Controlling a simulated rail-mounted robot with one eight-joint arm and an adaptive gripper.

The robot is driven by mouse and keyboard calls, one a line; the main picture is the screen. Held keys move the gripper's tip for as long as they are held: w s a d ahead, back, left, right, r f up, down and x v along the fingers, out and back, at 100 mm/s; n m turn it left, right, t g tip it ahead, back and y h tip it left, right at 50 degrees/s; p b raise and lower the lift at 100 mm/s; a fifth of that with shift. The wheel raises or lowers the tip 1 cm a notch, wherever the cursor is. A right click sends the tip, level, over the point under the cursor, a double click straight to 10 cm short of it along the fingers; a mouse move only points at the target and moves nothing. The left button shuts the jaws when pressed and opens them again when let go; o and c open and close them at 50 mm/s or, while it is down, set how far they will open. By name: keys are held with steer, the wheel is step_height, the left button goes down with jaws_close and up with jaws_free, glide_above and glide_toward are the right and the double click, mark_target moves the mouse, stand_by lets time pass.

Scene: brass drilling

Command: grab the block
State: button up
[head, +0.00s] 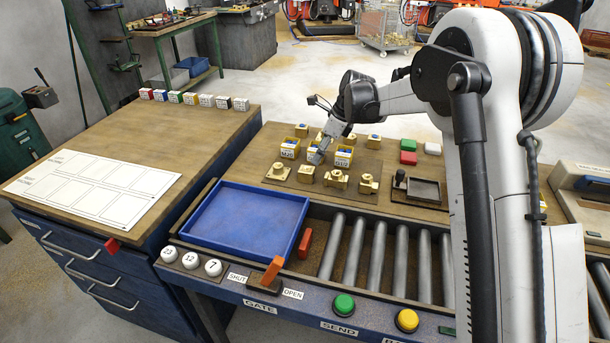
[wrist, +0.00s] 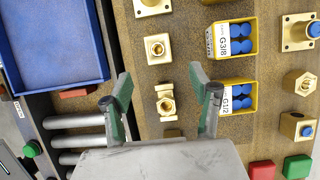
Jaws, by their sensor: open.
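My gripper (head: 317,157) is open and empty above the workbench, beside the front row of brass parts. In the wrist view its two fingers (wrist: 160,78) are spread apart. A square brass block (wrist: 157,48) with a round hole lies just beyond the fingertips; it also shows in the head view (head: 306,174). A brass tee-shaped fitting (wrist: 166,101) shows between the fingers, and in the head view (head: 336,179) it is to the right of the block. A flanged brass part (wrist: 152,6) is cut by the top edge. I cannot tell which piece is meant by the block.
Yellow bins with blue-topped parts, labelled G3/8 (wrist: 232,38) and G1/2 (wrist: 237,96), stand close by. A blue tray (head: 195,222) and metal rollers (head: 355,250) lie in front. Red (head: 408,158) and white (head: 433,149) blocks are at the right. The left desk (head: 190,130) has free room.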

mark_target(309, 169)
steer(key=x, duration=1)
steer(key=shift+a+f, duration=0.25)
steer(key=shift+a, duration=0.1)
jaws_close()
